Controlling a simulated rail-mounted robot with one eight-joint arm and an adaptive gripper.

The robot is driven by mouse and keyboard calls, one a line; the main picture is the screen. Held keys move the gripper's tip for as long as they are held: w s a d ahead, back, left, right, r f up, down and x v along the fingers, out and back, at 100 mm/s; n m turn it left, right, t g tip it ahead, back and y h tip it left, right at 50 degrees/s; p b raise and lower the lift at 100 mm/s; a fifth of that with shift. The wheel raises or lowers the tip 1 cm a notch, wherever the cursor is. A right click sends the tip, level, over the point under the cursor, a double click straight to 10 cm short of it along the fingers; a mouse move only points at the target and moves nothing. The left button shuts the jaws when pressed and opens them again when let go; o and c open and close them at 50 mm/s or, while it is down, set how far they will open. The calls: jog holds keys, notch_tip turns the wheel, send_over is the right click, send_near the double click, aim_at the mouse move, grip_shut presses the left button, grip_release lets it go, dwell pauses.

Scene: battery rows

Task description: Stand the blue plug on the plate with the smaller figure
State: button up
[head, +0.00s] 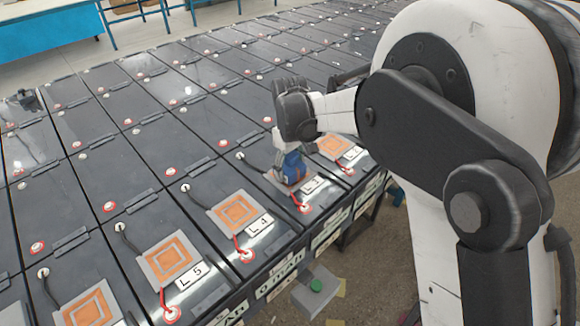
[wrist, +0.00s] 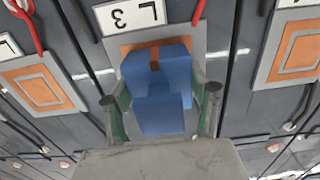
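The blue plug (head: 291,168) is at the plate labelled L 3 in the head view. In the wrist view the plug (wrist: 158,92) is a blocky, notched piece between the two fingers of my gripper (wrist: 160,105). The fingers appear to press on its sides. In the head view my gripper (head: 290,150) is above the plug. The L 3 plate (wrist: 200,45) is grey with an orange figure, mostly hidden behind the plug. I cannot tell whether the plug touches it. Other plates are L 2 (head: 335,147), L 4 (head: 236,213) and L 5 (head: 170,259).
Rows of dark batteries (head: 110,140) fill the surface, with terminals, black cables and red leads near the plates. A grey plate with a green piece (head: 316,286) is below the front edge. A blue table (head: 45,30) stands at the back left.

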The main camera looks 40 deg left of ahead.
jog(key=o, duration=0.4)
jog(key=shift+o, duration=0.2)
notch_tip(320, 180, up, 12)
jog(key=shift+r+b, duration=0.15)
jog(key=shift+b, duration=0.2)
dwell(0.4)
